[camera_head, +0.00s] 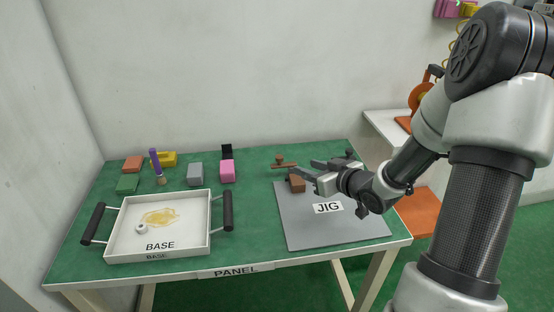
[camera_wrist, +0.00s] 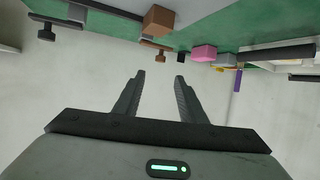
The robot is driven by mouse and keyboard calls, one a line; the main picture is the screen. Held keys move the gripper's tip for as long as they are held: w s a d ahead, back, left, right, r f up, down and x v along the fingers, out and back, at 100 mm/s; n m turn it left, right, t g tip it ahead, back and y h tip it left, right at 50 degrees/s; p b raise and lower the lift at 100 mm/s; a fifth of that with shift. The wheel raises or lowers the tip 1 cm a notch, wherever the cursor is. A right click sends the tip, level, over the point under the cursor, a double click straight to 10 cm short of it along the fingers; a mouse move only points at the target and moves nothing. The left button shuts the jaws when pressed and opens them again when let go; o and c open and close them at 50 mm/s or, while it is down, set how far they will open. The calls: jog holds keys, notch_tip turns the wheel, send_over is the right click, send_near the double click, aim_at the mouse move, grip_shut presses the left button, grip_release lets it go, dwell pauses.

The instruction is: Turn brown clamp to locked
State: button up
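The brown clamp (camera_head: 283,165) stands at the back edge of the grey jig board (camera_head: 305,232), a small brown post with a flat bar. In the wrist view the brown clamp (camera_wrist: 157,45) shows beyond my fingertips, near the top, with its bar and knob visible. A brown block (camera_head: 297,185) lies close in front of it; it also shows in the wrist view (camera_wrist: 158,19). My gripper (camera_head: 303,168) is open and empty, just right of the clamp and apart from it. In the wrist view nothing is between the fingers (camera_wrist: 160,77).
A dark clamp (camera_head: 346,156) stands to the right, partly behind my gripper; it also shows in the wrist view (camera_wrist: 60,22). A white tray (camera_head: 184,250) with black handles stands left. Pink (camera_head: 227,170), grey (camera_head: 195,173) and other blocks line the back left.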

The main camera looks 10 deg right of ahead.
aim_at(281, 159)
jog(key=b+x, duration=0.3)
jog(key=x, duration=1.4)
jog(key=shift+w+a+r, duration=0.1)
jog(key=shift+a, duration=0.15)
grip_shut()
